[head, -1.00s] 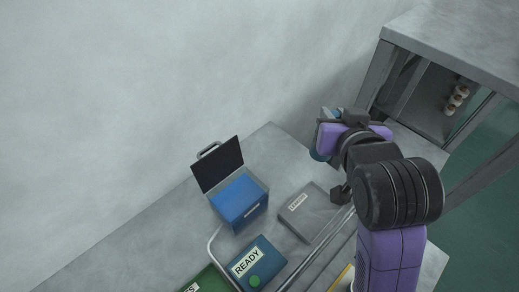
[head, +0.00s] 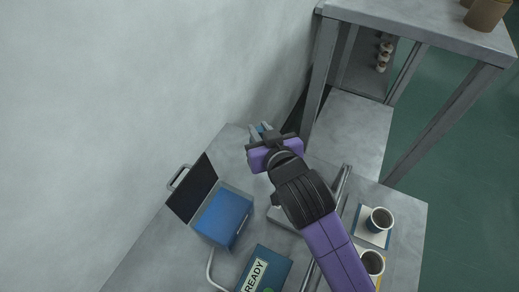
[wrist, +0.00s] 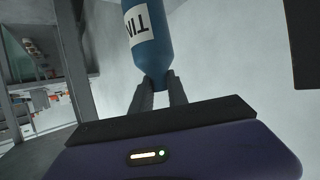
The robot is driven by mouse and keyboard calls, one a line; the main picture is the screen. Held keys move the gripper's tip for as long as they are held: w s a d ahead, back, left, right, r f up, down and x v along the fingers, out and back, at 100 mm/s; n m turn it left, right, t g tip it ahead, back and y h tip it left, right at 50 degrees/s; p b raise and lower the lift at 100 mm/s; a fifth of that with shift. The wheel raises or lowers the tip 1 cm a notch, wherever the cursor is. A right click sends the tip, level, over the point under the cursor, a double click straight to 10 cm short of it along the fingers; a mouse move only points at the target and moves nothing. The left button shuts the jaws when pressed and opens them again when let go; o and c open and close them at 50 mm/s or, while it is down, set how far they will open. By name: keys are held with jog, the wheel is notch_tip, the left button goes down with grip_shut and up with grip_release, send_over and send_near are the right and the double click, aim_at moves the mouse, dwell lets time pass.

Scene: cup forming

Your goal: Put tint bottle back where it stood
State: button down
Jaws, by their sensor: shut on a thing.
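The tint bottle (wrist: 152,58) is blue with a white label, its lettering upside down in the wrist view. My gripper (wrist: 157,82) is shut on the lower end of the bottle in that view, with one finger on each side. In the head view my gripper (head: 260,130) is over the far end of the grey table (head: 140,232), near the wall. Only a small blue bit of the bottle shows there; my gripper and arm hide the rest. The bottle appears held clear of the table.
A blue box (head: 224,216) with an open black lid stands left of my arm. A blue READY tray (head: 266,265) lies nearer. Two cups (head: 379,220) (head: 371,264) with dark contents stand on the right. A tall metal rack (head: 323,75) rises behind.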

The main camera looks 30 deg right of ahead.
jog(key=shift+f, duration=3.85)
jog(key=shift+f, duration=0.15)
jog(key=c, duration=1.3)
grip_release()
jog(key=shift+s+r, duration=0.1)
jog(key=shift+r, duration=0.1)
jog(key=b+v, duration=0.1)
jog(key=v, duration=1)
jog(key=shift+s+r, duration=0.2)
jog(key=shift+s, duration=0.15)
